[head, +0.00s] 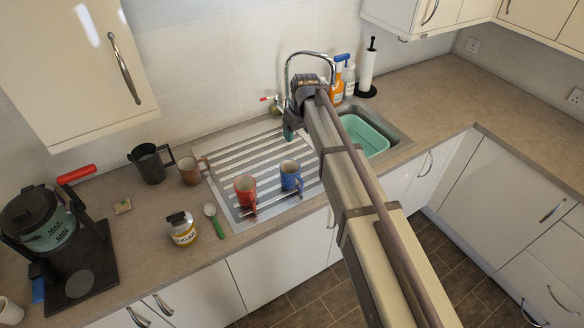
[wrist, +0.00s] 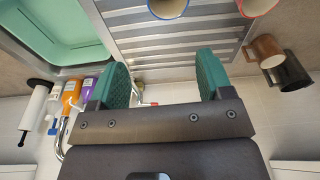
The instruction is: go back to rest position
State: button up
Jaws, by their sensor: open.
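My gripper (wrist: 163,84) shows in the wrist view with its two green fingers spread wide and nothing between them. In the head view my arm reaches out over the counter, and the gripper (head: 289,130) hangs above the sink area, to the left of the green basin. The fingers are small and partly hidden there. It is apart from the mugs. A red mug (head: 245,190) and a blue mug (head: 291,176) stand on the drainer's front part. In the wrist view the blue mug (wrist: 167,9) and the red mug (wrist: 257,7) show at the top edge.
The metal drainer (head: 235,158) adjoins a sink with a green basin (head: 364,133). A tap (head: 303,54), spray bottles (head: 337,84) and a paper roll (head: 368,68) stand behind. The right counter is clear.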

dwell(0.6)
jog(key=s+d+f+m+b, duration=0.2)
jog(key=s+d+f+b, duration=0.2)
jog(key=s, duration=0.5)
jog(key=s+d+f+m+g+b, duration=0.1)
jog(key=s+d+f+m+b, duration=0.2)
jog(key=s+d, duration=0.6)
jog(key=s+d+f+m+h+b, duration=0.1)
jog(key=s+d+f+m+b, duration=0.1)
jog(key=s+d+f+b, duration=0.5)
jog(key=shift+s+d+m, duration=0.15)
jog(key=shift+s+m, duration=0.25)
jog(key=shift+s, duration=0.7)
